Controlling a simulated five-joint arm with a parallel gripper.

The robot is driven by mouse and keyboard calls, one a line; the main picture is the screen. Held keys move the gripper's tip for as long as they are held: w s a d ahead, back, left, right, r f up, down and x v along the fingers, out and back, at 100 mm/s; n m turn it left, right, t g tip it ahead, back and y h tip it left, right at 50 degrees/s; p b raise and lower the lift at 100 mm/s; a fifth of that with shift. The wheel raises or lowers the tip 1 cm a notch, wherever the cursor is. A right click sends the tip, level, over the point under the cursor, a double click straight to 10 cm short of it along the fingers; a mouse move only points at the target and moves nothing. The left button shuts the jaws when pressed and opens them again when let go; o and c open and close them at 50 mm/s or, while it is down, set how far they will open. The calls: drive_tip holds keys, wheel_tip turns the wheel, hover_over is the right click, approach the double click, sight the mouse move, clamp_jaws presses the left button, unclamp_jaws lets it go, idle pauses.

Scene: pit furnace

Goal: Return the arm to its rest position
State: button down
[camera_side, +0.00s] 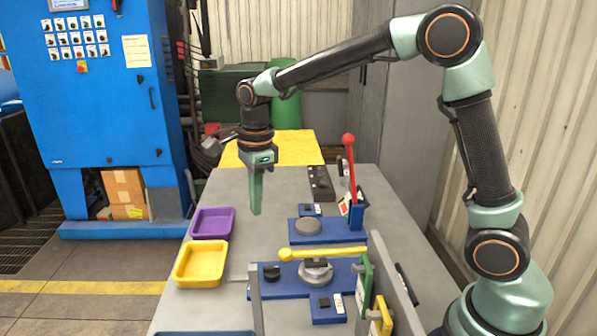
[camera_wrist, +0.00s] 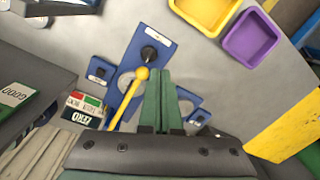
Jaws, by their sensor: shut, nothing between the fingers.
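My gripper (camera_side: 256,198) points down above the grey table (camera_side: 225,195), with its green fingers closed together and nothing held. In the side view it hangs to the right of the purple tray and left of the blue fixture with the red-knobbed lever. In the wrist view the shut fingers (camera_wrist: 159,100) show at the middle, next to the yellow-knobbed lever (camera_wrist: 133,92). My arm arches up from its base at the right and reaches left over the table.
A purple tray (camera_side: 213,223) and a yellow tray (camera_side: 201,265) stand at the table's left edge. A red-knobbed lever (camera_side: 350,165) stands upright on a blue fixture (camera_side: 335,238). The yellow-knobbed lever (camera_side: 325,253) lies across another blue fixture. A blue cabinet (camera_side: 105,110) stands behind.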

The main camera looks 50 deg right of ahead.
drive_tip(key=s+d+r+n+t, duration=0.2)
drive_tip(key=s+d+r+n, duration=0.1)
drive_tip(key=s+n, duration=0.5)
drive_tip(key=s+d+r+n+t, duration=0.2)
drive_tip(key=s+n, duration=0.5)
drive_tip(key=n, duration=0.6)
drive_tip(key=shift+s+d+r+n+t, duration=0.35)
drive_tip(key=shift+d+r+n+t, duration=0.05)
drive_tip(key=shift+r, duration=0.05)
